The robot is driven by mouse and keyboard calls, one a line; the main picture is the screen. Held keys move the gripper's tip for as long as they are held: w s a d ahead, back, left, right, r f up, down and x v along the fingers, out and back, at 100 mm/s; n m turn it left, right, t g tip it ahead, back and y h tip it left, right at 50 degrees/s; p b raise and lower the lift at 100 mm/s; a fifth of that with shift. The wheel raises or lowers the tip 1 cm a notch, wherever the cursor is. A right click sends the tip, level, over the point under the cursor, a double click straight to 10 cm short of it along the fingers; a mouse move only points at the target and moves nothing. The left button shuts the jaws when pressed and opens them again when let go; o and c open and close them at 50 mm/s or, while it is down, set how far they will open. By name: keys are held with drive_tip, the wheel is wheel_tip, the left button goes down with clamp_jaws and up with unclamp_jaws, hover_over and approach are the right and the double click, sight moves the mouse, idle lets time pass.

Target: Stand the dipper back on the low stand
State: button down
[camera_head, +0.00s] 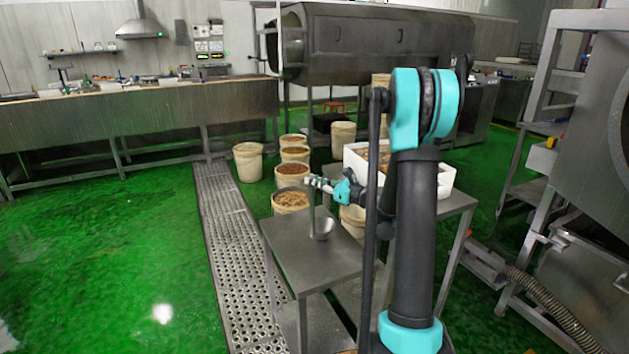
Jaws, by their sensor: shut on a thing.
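The dipper (324,229) is a grey metal cup with a long thin upright handle. My gripper (313,182) is shut on the upper part of that handle. The dipper is roughly upright, with its cup at the bottom, over the back part of the low stand (305,264). The low stand is a grey metal table with a flat, otherwise bare top and a lower shelf. I cannot tell whether the cup touches the top or hangs just above it. My arm hides the right side of the stand.
A white crate (444,201) with brown contents stands on another metal table behind my arm. Several pale buckets of brown material, such as one bucket (292,174), stand behind the stand. A perforated drain strip (231,245) runs left of it. The green floor further left is clear.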

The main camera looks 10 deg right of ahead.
drive_tip(key=shift+f, duration=0.4)
idle(0.3)
drive_tip(key=shift+c, duration=1.6)
unclamp_jaws()
drive_tip(key=v, duration=0.9)
drive_tip(key=shift+s+a, duration=0.1)
